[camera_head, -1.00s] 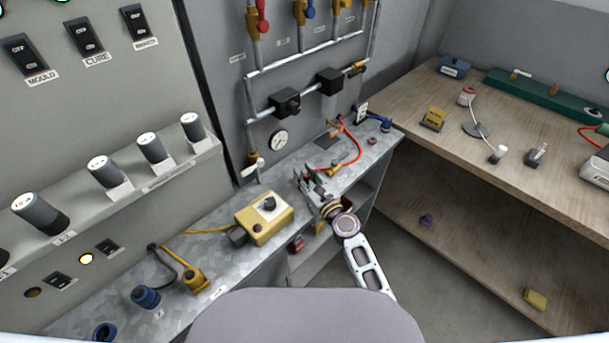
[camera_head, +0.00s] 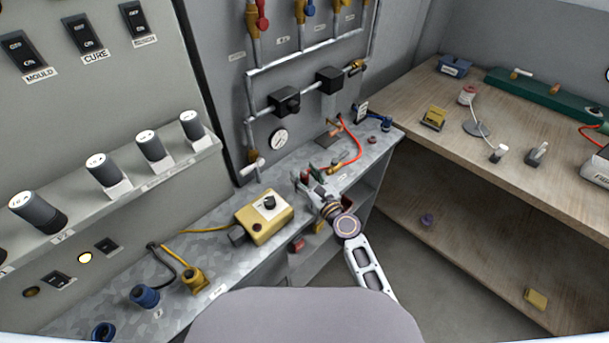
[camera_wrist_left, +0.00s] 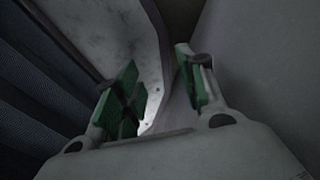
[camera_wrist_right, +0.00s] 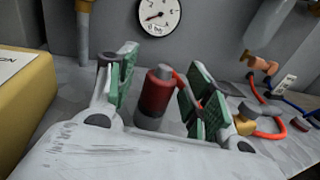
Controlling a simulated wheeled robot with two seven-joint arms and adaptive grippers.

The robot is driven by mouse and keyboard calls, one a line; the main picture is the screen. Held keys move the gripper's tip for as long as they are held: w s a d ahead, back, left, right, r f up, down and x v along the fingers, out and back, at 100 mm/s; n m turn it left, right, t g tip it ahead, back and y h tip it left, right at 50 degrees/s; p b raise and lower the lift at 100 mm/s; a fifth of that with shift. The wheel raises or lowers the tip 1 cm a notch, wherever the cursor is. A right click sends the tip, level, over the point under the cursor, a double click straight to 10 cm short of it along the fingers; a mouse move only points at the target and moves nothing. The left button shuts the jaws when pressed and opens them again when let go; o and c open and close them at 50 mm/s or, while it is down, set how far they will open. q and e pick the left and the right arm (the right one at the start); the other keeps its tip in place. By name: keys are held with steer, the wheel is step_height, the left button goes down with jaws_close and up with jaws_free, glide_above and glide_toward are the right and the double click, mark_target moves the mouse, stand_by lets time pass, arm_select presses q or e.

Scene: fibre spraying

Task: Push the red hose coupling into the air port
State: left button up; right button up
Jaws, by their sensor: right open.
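A red cylinder with a dark grey top and grey base (camera_wrist_right: 155,92) stands upright between the fingers of my right gripper (camera_wrist_right: 157,88), with gaps on both sides. It also shows in the head view (camera_head: 304,176). My right gripper (camera_head: 312,182) is open over the bench. The red hose (camera_head: 353,142) curves along the bench behind it, with a brass end (camera_head: 334,169) near the fingers. I cannot tell which of these is the coupling. A copper fitting on the wall (camera_wrist_right: 262,63) may be the air port. My left gripper (camera_wrist_left: 158,92) is open and empty in its wrist view.
A yellow box with a dial (camera_head: 264,217) stands on the metal bench left of my right gripper. A gauge (camera_head: 279,139) and pipes are on the wall behind. A blue hose end (camera_head: 386,124) and a small red cap (camera_head: 372,140) lie at the bench's far right.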

steer(key=v, duration=1.1)
steer(key=shift+s+d, duration=0.2)
steer(key=shift+s, duration=0.1)
stand_by(1.2)
